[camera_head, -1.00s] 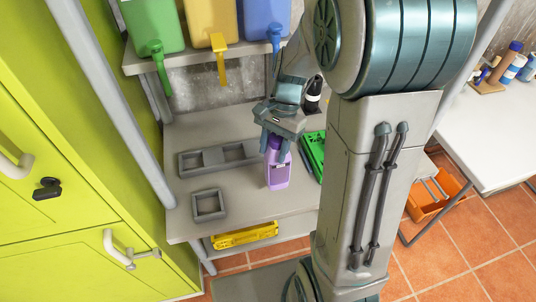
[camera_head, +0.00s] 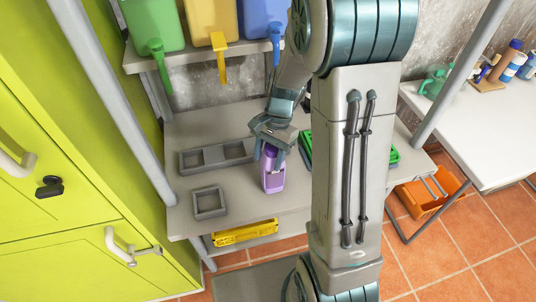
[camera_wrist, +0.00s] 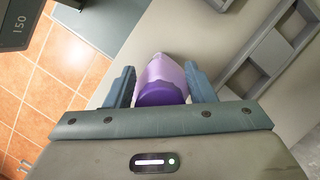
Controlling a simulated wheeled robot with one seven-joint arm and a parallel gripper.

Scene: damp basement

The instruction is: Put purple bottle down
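The purple bottle (camera_head: 272,178) is upright over the grey shelf top (camera_head: 240,183), to the right of the small square holder. My gripper (camera_head: 271,148) comes down on it from above and is shut on its upper part. In the wrist view the bottle (camera_wrist: 162,75) sits between the two fingers of my gripper (camera_wrist: 160,72), one on each side. I cannot tell whether the bottle's base touches the shelf.
A small square grey holder (camera_head: 209,214) and a longer two-compartment holder (camera_head: 203,167) lie left of the bottle. A green crate (camera_head: 305,147) is to the right, partly behind my arm. A yellow crate (camera_head: 244,235) is below. Coloured containers (camera_head: 208,20) stand on the upper shelf.

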